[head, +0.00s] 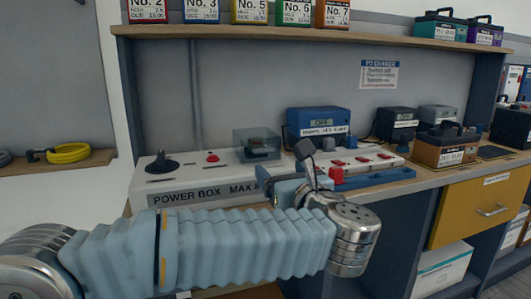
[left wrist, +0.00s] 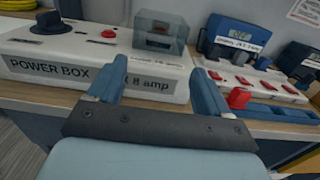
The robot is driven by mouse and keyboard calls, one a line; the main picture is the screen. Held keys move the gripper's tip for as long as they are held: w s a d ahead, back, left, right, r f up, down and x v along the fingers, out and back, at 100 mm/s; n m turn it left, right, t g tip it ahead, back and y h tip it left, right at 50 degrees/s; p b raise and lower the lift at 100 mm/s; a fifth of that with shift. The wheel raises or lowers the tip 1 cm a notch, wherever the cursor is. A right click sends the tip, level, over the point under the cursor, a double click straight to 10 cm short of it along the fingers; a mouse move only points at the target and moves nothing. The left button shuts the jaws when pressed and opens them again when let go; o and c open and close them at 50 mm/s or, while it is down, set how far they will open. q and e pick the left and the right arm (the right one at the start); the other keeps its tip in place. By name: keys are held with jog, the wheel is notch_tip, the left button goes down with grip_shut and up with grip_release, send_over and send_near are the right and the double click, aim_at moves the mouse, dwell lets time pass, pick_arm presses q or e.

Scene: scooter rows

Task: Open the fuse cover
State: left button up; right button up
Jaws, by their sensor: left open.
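The fuse cover (head: 257,138) is a clear grey box on top of the white power box (head: 190,187). It looks closed, with dark and reddish parts showing through it. In the left wrist view the cover (left wrist: 160,30) stands at the top middle, on the power box (left wrist: 80,68), beyond my fingers. My left gripper (head: 293,172) is in front of the power box's right end, to the right of the cover. In the left wrist view my gripper (left wrist: 156,84) has its two blue fingers spread, with nothing held between them. My right gripper is not in view.
The power box has a black knob (head: 158,164) and a red button (head: 212,157). To the right are a white strip with red switches (head: 365,161) and a blue charger (head: 318,121). A shelf (head: 300,36) with labelled batteries runs above.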

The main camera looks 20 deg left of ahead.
aim_at(265, 153)
pick_arm(q)
jog(key=p+x, duration=0.1)
jog(key=x, duration=0.9)
jog(key=shift+p, duration=0.3)
